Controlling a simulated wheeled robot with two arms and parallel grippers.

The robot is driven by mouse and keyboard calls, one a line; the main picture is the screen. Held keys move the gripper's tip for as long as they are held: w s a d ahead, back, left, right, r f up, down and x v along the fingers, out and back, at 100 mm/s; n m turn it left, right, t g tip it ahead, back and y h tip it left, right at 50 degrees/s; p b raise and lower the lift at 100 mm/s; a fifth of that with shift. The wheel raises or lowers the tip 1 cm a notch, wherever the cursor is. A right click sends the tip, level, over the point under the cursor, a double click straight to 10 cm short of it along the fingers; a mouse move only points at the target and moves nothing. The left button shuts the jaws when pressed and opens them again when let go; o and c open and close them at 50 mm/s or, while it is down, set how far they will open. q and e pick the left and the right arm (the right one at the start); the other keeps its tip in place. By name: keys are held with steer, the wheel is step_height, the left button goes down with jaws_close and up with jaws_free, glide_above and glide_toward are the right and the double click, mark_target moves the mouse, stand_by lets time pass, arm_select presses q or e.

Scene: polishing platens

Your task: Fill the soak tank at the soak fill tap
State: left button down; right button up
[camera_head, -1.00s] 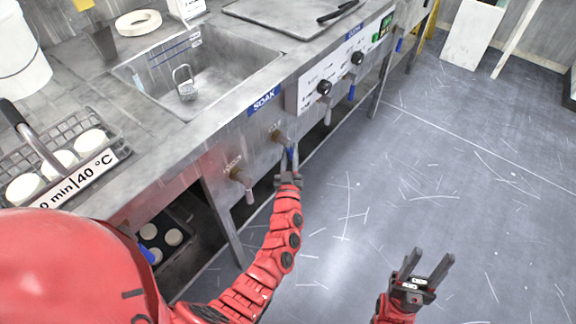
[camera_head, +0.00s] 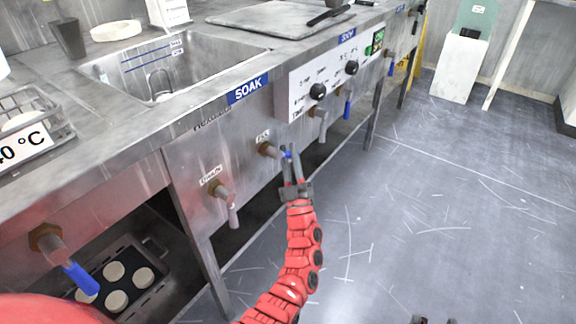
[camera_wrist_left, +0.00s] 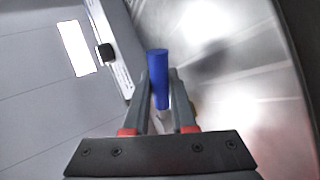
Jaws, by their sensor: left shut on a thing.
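The soak tank (camera_head: 200,75) is a steel basin set into the bench under the blue SOAK label (camera_head: 247,88). Blue level lines mark its back wall, and a wire handle stands inside; I cannot tell any water level. The soak fill tap (camera_head: 266,149) is brass, on the front panel below the tank, with a blue lever. My left gripper (camera_head: 291,160) is shut on that blue lever (camera_wrist_left: 158,78), which stands between the fingers in the left wrist view. My right gripper (camera_head: 432,320) shows only its two separated fingertips at the bottom edge and looks open.
The drain tap (camera_head: 222,192) with a pale lever is left of the fill tap. Another blue-lever tap (camera_head: 62,258) is at lower left. A control panel (camera_head: 335,75) with black knobs is to the right. A tray of white discs (camera_head: 125,275) sits below. The floor is clear.

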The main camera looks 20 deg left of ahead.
arm_select(q)
steer(key=shift+d+r+n+y, duration=0.1)
steer(key=shift+n+y, duration=0.2)
steer(key=c, duration=1)
jaws_free()
steer(key=shift+w, duration=0.1)
steer(key=p+v, duration=0.1)
steer(key=v, duration=1.6)
steer(key=shift+s+p, duration=0.2)
steer(key=shift+p, duration=0.15)
steer(key=shift+d, duration=0.1)
